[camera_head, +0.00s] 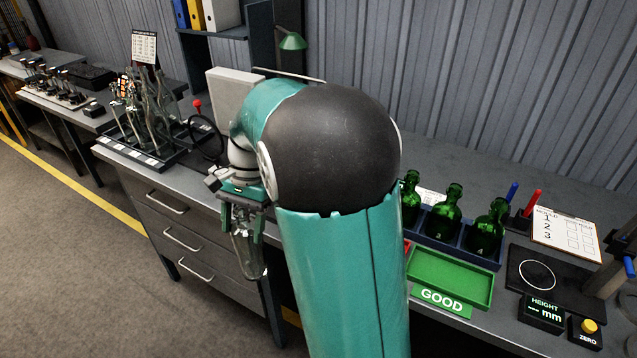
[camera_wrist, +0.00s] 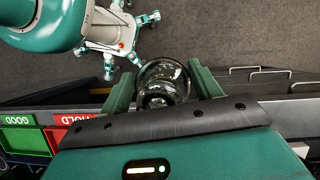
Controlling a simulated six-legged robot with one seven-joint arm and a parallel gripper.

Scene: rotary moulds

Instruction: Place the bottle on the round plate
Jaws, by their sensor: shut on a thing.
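My gripper (camera_head: 243,212) is shut on a clear glass bottle (camera_head: 250,258), which hangs below the fingers in front of the bench drawers, clear of the bench top. In the wrist view the bottle (camera_wrist: 163,84) sits between the two green fingers of my gripper (camera_wrist: 163,90). At the far right of the bench lies a dark plate (camera_head: 518,268) with a white ring on it, beside a height display (camera_head: 543,312). The ring is empty. My gripper and the bottle are far to the left of it.
A rack (camera_head: 160,150) of clear bottles stands at the left. Green bottles (camera_head: 447,215) stand in a dark blue tray behind the empty green GOOD tray (camera_head: 450,278). A red HOLD tray (camera_wrist: 60,135) shows in the wrist view. A clipboard (camera_head: 567,234) and gauge column stand near the ringed plate.

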